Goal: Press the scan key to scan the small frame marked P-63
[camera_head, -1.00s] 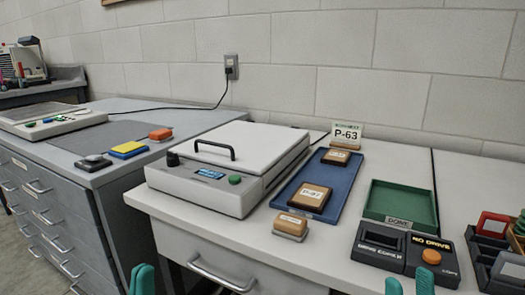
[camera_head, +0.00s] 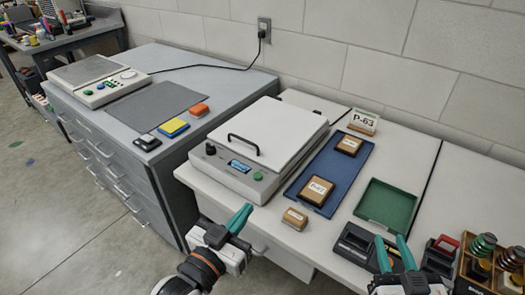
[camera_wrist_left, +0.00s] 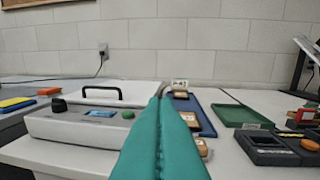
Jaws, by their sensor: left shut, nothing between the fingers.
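The scanner (camera_head: 235,178) is a grey box with a closed white lid, black handle, lit display and black knob. A round green key (camera_head: 258,176) sits on its front panel; it also shows in the left wrist view (camera_wrist_left: 128,115). My left gripper (camera_head: 240,218) is shut and empty, in front of the scanner and apart from the key. My right gripper (camera_head: 393,242) is open and empty.
A small wooden block (camera_head: 295,218) stands on the worktop before the blue tray. An empty green tray (camera_head: 387,204) and a dark device (camera_head: 357,244) are to the right. Another panel device (camera_head: 95,82) and a grey mat (camera_head: 156,108) are on the left cabinet.

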